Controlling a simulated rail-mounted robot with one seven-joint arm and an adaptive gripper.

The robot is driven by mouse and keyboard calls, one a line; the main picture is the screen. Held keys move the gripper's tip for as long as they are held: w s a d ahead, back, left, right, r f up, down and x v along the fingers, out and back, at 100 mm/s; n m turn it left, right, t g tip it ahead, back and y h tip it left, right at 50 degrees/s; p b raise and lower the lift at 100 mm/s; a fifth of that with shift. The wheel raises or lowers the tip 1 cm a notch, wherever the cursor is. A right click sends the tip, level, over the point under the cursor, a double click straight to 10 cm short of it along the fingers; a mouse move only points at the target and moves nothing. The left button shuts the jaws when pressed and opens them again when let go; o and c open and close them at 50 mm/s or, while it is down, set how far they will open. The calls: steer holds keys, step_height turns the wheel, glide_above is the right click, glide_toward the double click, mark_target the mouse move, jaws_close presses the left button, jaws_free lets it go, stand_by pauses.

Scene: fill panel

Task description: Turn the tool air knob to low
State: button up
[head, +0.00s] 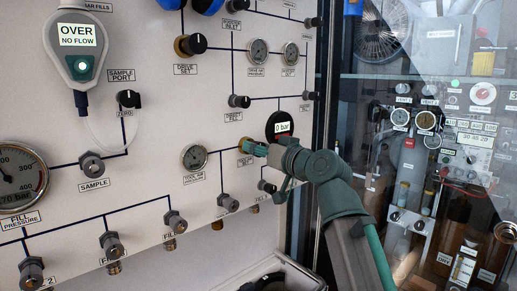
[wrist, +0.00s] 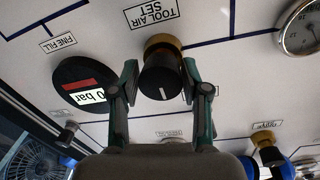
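The tool air knob (wrist: 160,82) is black with a white pointer line and a brass collar, under the upside-down "TOOL AIR SET" label (wrist: 152,13) in the wrist view. The pointer line is near the lower side of its face there. My gripper (wrist: 160,75) has one finger on each side of the knob, very close to it. The fingers stand apart, and I cannot tell whether they touch it.
A round display reading 0 bar (head: 280,126) sits close to my gripper and also shows in the wrist view (wrist: 85,85). The tool air gauge (head: 194,157) is to the left. Other knobs and fittings stick out of the white panel (head: 140,200). A glass-fronted cabinet (head: 430,60) is at the right.

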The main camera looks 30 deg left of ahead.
steer(key=shift+o, duration=1)
steer(key=shift+d, duration=0.1)
steer(key=v, duration=1.1)
steer(key=shift+s+d, duration=0.15)
steer(key=shift+d, duration=0.25)
